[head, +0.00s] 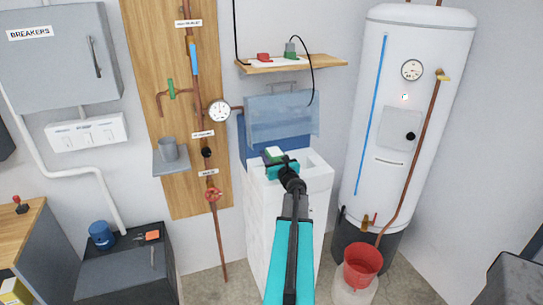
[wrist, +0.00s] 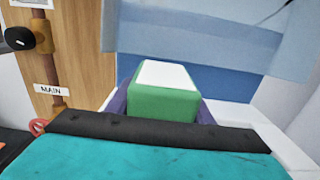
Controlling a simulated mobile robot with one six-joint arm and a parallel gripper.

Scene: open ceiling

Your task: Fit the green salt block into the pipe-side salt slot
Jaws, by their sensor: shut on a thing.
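The green salt block (head: 274,153) has a white top and green sides. It also shows in the wrist view (wrist: 164,103), upright between the dark fingers of my gripper (head: 277,160). My gripper is shut on it, over the top of the white softener cabinet (head: 290,215). In the head view the block is at the back left of the cabinet top, toward the pipe board. My gripper and arm hide much of the cabinet top, including the pipe-side slot. I cannot tell whether the block's lower part is inside a slot or above it.
The cabinet's translucent blue lid (head: 282,119) stands raised behind the block. The wooden pipe board (head: 175,60) with a gauge and red valve (head: 213,195) is on the left. A shelf (head: 290,65) hangs above. The white tank (head: 405,120) and red bucket (head: 362,262) stand right.

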